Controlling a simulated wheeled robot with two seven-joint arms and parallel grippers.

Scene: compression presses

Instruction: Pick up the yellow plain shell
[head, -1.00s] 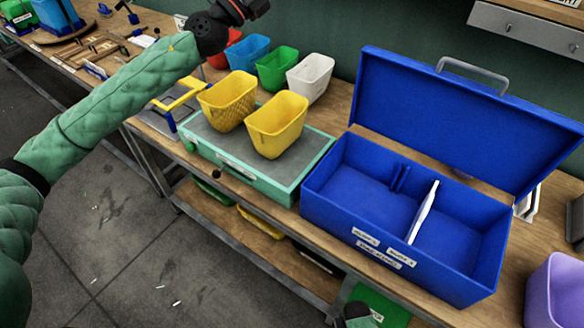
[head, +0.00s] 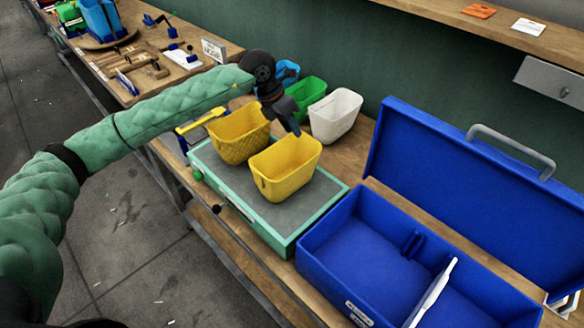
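The yellow plain shell (head: 285,170), a smooth open-topped tub, stands upright on the grey top of a mint-green box (head: 240,207). A second yellow shell with a textured, cross-hatched surface (head: 238,136) stands just left of it and behind. My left gripper (head: 291,126) points down at the far rim of the plain shell, above or just behind it. Whether it touches the rim, and whether its fingers are apart, I cannot tell. My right gripper is out of view.
Behind stand a white tub (head: 336,115), a green tub (head: 309,96) and a blue tub (head: 287,72), partly hidden by my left gripper. An open blue case (head: 340,255) with a white divider (head: 436,290) fills the right. A wooden bench (head: 352,164) runs beneath.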

